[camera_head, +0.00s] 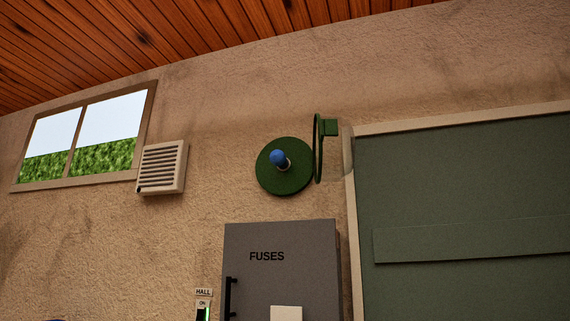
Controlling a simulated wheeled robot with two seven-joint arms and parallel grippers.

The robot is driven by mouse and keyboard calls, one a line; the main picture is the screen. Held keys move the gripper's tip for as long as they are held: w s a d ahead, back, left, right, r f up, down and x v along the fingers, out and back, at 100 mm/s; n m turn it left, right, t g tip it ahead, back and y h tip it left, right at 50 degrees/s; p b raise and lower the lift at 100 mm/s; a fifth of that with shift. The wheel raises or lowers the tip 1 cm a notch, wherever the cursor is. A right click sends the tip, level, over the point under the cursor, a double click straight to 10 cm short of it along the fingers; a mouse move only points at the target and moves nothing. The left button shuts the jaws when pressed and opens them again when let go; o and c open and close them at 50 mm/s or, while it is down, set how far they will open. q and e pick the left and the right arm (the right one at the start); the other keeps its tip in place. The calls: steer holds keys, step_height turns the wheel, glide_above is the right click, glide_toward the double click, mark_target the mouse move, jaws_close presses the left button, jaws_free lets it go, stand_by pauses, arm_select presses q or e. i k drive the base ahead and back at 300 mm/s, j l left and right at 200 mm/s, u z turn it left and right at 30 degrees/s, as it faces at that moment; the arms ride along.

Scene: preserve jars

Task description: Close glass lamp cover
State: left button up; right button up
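A round green lamp base (285,182) is fixed to the wall near the middle of the head view. A blue bulb (278,158) sticks out from its centre. The lamp cover (318,150) is a green-rimmed ring at the base's right edge. It stands open, swung out from the wall and seen almost edge-on. A small green block (330,127) projects from the right of its rim. The glass itself is hard to make out. Neither of my grippers is in view.
A grey fuse box (283,275) with a black handle is below the lamp. A green door (465,215) with a pale frame is at the right. A vent (162,168) and a window (85,137) are at the left. A switch (204,308) labelled HALL is at the bottom.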

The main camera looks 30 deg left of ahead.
mark_target(329, 127)
steer(key=l+u, duration=0.1)
steer(key=u, duration=0.3)
steer(key=l+u, duration=0.15)
steer(key=u, duration=0.3)
steer(key=l+u, duration=0.2)
steer(key=l, duration=0.3)
steer(key=k+l+u, duration=0.2)
steer(key=l, duration=0.25)
steer(key=l+u, duration=0.25)
steer(key=l, duration=0.25)
